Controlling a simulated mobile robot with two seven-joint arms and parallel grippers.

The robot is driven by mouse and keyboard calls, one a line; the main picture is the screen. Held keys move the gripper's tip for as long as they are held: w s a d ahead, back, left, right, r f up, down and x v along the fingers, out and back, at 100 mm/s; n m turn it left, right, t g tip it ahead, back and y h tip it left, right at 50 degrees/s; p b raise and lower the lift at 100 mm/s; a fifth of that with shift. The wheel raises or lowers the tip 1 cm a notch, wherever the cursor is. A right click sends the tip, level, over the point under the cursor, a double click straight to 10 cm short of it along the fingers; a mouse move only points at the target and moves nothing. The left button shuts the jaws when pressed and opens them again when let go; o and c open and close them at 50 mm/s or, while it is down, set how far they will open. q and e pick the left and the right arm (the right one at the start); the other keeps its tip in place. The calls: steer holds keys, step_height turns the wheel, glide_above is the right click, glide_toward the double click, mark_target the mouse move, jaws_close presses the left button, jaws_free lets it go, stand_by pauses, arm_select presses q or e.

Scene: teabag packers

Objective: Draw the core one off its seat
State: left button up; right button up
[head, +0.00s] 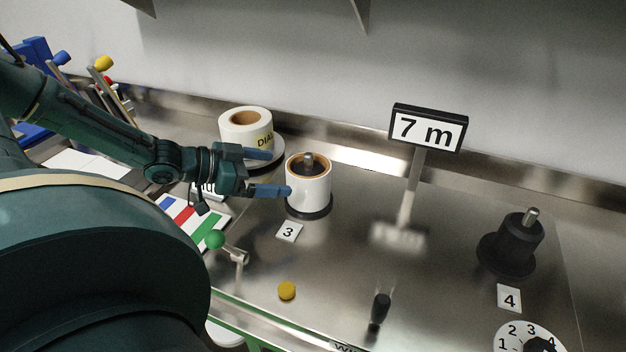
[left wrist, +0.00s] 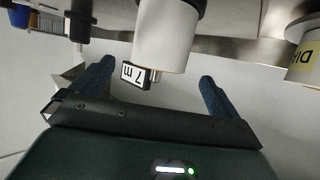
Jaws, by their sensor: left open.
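A white roll with a brown core (head: 309,188) stands upright on a black seat (head: 312,212) beside the card 3 (head: 289,232). A metal pin (head: 309,160) shows inside its core. My left gripper (head: 279,173) is open and level, just left of this roll, its blue fingers pointing at it. The near fingertip overlaps the roll's left edge; I cannot tell whether it touches. In the left wrist view the white roll (left wrist: 165,38) shows between and beyond the open fingers (left wrist: 157,70). My right gripper is not in view.
A labelled roll (head: 240,128) stands on a disc behind my left gripper. An empty black seat with a pin (head: 515,243) stands at right by card 4 (head: 509,298). A "7 m" sign (head: 427,129) rises behind. A green-knobbed lever (head: 215,239) and a yellow button (head: 287,290) are in front.

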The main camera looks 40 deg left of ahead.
mark_target(304, 172)
arm_select(q)
steer(key=x, duration=0.5)
steer(key=shift+f, duration=0.1)
steer(key=b+x, duration=0.2)
steer(key=shift+w+d+f, duration=0.15)
steer(key=shift+w+f, duration=0.1)
steer(key=shift+w, duration=0.05)
steer(key=shift+w+d+f+b, duration=0.1)
steer(key=shift+w+d+b, duration=0.15)
steer(key=shift+w+b, duration=0.3)
steer(key=shift+w+d, duration=0.1)
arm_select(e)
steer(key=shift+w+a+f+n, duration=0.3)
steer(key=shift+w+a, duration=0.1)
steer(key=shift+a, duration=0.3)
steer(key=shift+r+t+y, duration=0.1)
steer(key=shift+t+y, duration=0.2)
arm_select(q)
steer(key=shift+c, duration=0.2)
steer(key=c, duration=0.9)
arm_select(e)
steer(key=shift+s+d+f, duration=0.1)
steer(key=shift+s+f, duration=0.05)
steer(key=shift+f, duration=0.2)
arm_select(q)
steer(key=shift+o, duration=0.2)
steer(key=shift+r, duration=0.25)
